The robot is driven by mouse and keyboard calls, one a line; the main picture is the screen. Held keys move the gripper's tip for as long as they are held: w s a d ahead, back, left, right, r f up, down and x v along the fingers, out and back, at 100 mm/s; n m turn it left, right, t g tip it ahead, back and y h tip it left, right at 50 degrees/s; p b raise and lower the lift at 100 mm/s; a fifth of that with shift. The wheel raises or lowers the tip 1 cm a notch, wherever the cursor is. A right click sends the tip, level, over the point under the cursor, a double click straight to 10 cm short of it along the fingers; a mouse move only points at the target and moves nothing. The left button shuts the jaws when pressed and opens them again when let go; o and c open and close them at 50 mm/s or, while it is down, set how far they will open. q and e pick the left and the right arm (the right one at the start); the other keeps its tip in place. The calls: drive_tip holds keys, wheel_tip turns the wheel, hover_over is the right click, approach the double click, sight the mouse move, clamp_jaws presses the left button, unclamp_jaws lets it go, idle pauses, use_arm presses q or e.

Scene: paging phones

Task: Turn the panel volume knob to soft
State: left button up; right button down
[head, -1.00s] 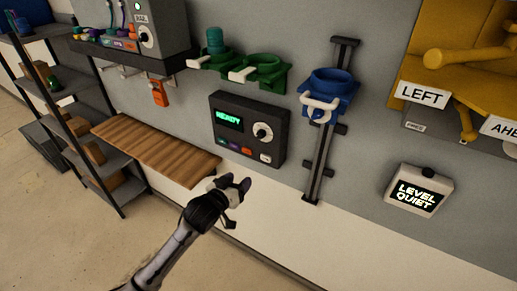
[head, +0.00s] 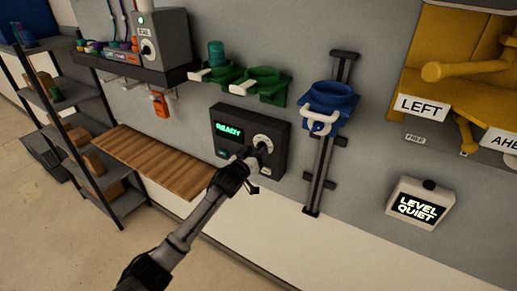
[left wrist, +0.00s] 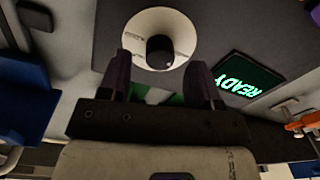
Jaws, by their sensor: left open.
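The dark panel (head: 225,113) on the grey wall has a lit green READY screen (head: 228,131) and a round pale dial with a dark knob (head: 262,142) at its right. My left gripper (head: 257,152) is at the panel in front of the knob and hides the buttons below it. In the left wrist view the knob (left wrist: 159,50) stands at the centre of its white dial, just beyond the two fingertips (left wrist: 160,78). The fingers are apart with nothing between them. The knob's pointer direction is hard to read. My right gripper does not show.
A wooden shelf (head: 150,160) lies left of the panel. Green holders (head: 262,85) are above it, and a blue holder (head: 328,98) on a vertical rail stands to its right. A display (head: 418,205) further right reads LEVEL QUIET.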

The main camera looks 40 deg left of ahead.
use_arm(q)
drive_tip(key=shift+w+a, duration=0.15)
drive_tip(key=shift+w, duration=0.85)
drive_tip(key=c, duration=0.9)
